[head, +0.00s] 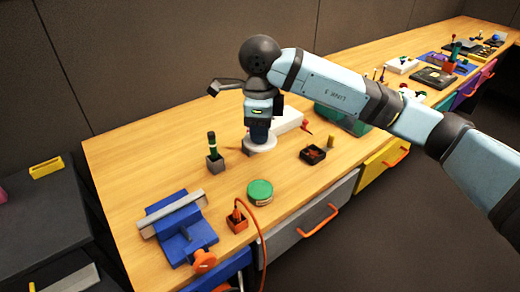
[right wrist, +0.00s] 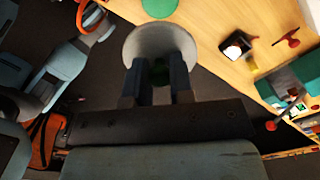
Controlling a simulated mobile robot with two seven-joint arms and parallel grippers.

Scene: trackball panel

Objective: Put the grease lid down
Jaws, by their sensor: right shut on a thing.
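My right gripper (head: 260,132) is shut on the grease lid (head: 260,144), a pale round disc. In the right wrist view, the lid (right wrist: 160,38) sits flat across the tips of my gripper (right wrist: 160,75), with a green part between the fingers. The lid is over the workbench (head: 320,178); I cannot tell how high. A round green-topped tin (head: 260,190) stands on the bench in front of it, apart from the lid. My left gripper is not in view.
A dark holder with a green-handled tool (head: 215,160) stands left of the lid. A black tray (head: 312,155) is to the right, a white box (head: 290,121) behind. A blue vise-like fixture (head: 182,235) and orange corded block (head: 237,222) are in front. Bare wood lies between them.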

